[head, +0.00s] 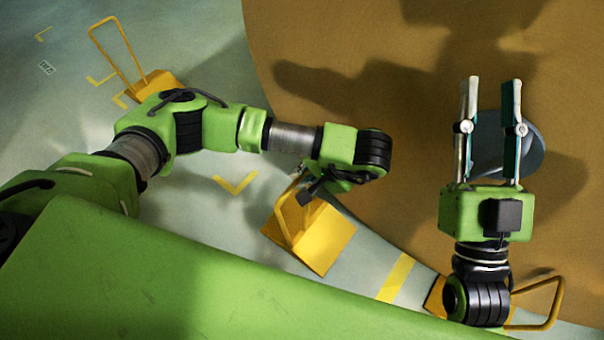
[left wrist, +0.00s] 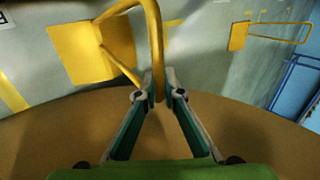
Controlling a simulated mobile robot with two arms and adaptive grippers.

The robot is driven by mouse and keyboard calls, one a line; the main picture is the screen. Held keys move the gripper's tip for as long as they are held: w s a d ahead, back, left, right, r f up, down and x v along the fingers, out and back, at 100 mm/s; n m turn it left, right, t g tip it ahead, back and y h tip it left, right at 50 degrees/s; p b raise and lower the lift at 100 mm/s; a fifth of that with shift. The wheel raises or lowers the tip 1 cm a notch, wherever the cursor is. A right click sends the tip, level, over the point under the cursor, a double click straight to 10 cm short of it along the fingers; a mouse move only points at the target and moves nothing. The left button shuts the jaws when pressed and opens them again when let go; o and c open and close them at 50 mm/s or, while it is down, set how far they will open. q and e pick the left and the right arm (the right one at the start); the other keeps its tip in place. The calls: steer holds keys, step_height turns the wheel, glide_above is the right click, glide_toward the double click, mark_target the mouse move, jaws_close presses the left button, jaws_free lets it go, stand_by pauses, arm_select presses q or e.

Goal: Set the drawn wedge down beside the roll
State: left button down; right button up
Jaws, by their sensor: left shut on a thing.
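The held yellow wedge (head: 325,240) hangs or rests close to the lower left edge of the large brown roll (head: 330,45); I cannot tell whether it touches the floor. My left gripper (head: 304,188) is shut on its yellow bar handle (head: 284,210). In the left wrist view, the handle (left wrist: 153,30) passes between the fingertips (left wrist: 158,98), with the wedge plate (left wrist: 80,52) beyond to the left and the roll (left wrist: 265,140) below. My right gripper (head: 490,88) is open and empty above the roll, its fingers apart over the grey core (head: 520,158).
Another yellow wedge (head: 158,85) with a handle stands on the floor at the upper left. A third (head: 436,297) is at the roll's lower edge, partly hidden by my right arm. Yellow floor marks include a corner mark (head: 236,185) and a stripe (head: 396,278).

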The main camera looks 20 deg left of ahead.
arm_select(q)
steer(key=shift+w+f+b, duration=0.1)
steer(key=shift+f+b, duration=0.2)
steer(key=shift+f, duration=0.15)
arm_select(e)
steer(key=shift+s+d+r+t+y, duration=0.15)
steer(key=shift+s+r+t+y, duration=0.1)
steer(key=shift+s+r+t, duration=0.3)
steer(key=shift+s+d+r+t+y, duration=0.1)
steer(key=shift+s+r+t+y, duration=0.2)
steer(key=shift+s+r, duration=0.4)
steer(key=shift+w+r, duration=0.1)
steer(key=shift+s+r+t, duration=0.2)
steer(key=shift+s+t, duration=0.05)
steer(key=shift+s+r, duration=0.2)
steer(key=shift+s, duration=0.05)
